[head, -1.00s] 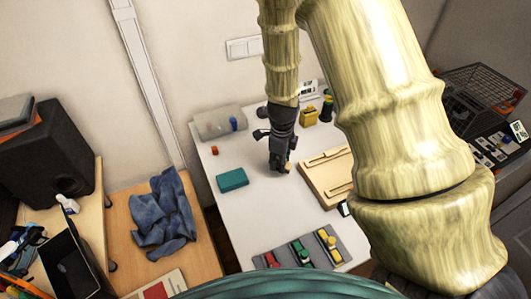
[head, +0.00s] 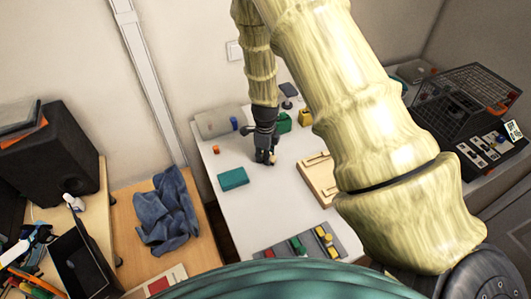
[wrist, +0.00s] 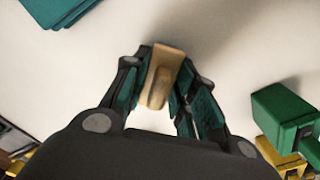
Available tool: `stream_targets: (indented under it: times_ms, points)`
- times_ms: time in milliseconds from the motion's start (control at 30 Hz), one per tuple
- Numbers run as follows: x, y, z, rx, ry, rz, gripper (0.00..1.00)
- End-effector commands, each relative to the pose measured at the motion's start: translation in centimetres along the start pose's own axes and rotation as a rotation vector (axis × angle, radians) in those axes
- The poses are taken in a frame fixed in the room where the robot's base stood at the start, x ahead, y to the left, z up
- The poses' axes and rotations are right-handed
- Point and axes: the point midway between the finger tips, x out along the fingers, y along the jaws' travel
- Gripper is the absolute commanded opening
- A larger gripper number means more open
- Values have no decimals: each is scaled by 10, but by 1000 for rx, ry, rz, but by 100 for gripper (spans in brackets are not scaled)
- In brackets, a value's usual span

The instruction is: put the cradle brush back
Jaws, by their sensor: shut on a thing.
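My gripper (head: 266,157) hangs over the white table, fingers pointing down. In the wrist view it is shut on a small tan, wood-coloured piece (wrist: 160,75), apparently the cradle brush, held between both fingertips. Only a small tan bit of it shows in the head view (head: 273,160). I cannot tell whether its lower end touches the table. A brush head or bristles cannot be made out. No place marked as the brush's own can be told for sure.
A teal block (head: 233,179) lies left of the gripper. A green block (head: 284,122) and a yellow one (head: 305,118) stand behind it. A wooden board (head: 318,182) lies to the right. A grey tray (head: 268,250) with coloured pieces is at the front. Bare table lies between.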

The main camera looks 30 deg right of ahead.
Motion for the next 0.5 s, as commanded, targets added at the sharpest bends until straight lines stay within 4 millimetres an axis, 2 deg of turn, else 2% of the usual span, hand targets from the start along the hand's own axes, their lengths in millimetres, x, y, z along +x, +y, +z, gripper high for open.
stream_targets:
  times_ms: [400,433,500]
  points:
    - [5,0,0,0,0,-1,5]
    - [5,0,0,0,0,-1,31]
    - [4,0,0,0,0,-1,44]
